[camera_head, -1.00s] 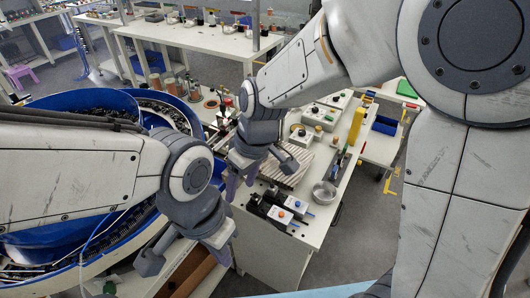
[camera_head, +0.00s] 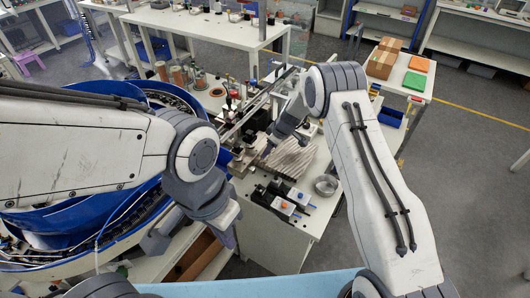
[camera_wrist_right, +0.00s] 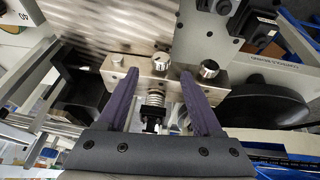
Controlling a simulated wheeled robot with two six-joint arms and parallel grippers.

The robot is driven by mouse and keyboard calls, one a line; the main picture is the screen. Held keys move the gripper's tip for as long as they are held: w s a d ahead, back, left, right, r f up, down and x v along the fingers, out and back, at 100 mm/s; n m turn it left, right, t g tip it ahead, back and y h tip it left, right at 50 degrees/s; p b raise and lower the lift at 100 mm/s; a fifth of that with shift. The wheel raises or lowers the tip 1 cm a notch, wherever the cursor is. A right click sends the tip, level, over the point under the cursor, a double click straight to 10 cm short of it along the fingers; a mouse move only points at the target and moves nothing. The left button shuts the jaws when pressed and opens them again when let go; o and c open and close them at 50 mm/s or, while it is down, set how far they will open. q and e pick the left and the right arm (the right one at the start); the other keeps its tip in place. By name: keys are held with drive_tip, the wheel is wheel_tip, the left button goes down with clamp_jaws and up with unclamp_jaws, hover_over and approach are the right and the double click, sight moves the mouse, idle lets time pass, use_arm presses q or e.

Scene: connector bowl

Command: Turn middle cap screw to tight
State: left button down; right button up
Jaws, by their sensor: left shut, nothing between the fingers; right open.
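In the right wrist view, a metal bar (camera_wrist_right: 238,72) carries round metal cap screws. The middle cap screw (camera_wrist_right: 160,61) shows beyond and between the fingertips of my right gripper (camera_wrist_right: 158,76). Another cap screw (camera_wrist_right: 208,69) is just right of the right finger, and one more (camera_wrist_right: 117,60) is near the left fingertip. A spring (camera_wrist_right: 155,98) sits between the fingers, below the middle screw. My right gripper is open; I cannot tell whether it touches the bar. In the head view, my left gripper (camera_head: 230,237) is shut and empty, in front of the bench, away from the screws.
A ribbed metal plate (camera_head: 290,158) lies on the white bench. Black units with orange and blue buttons (camera_head: 283,200) stand near its front edge, with a round metal dish (camera_head: 326,185) to their right. A blue bowl feeder (camera_head: 60,215) stands left. Open floor (camera_head: 460,170) lies right.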

drive_tip(key=shift+p+x, duration=0.75)
drive_tip(key=shift+x, duration=2.1)
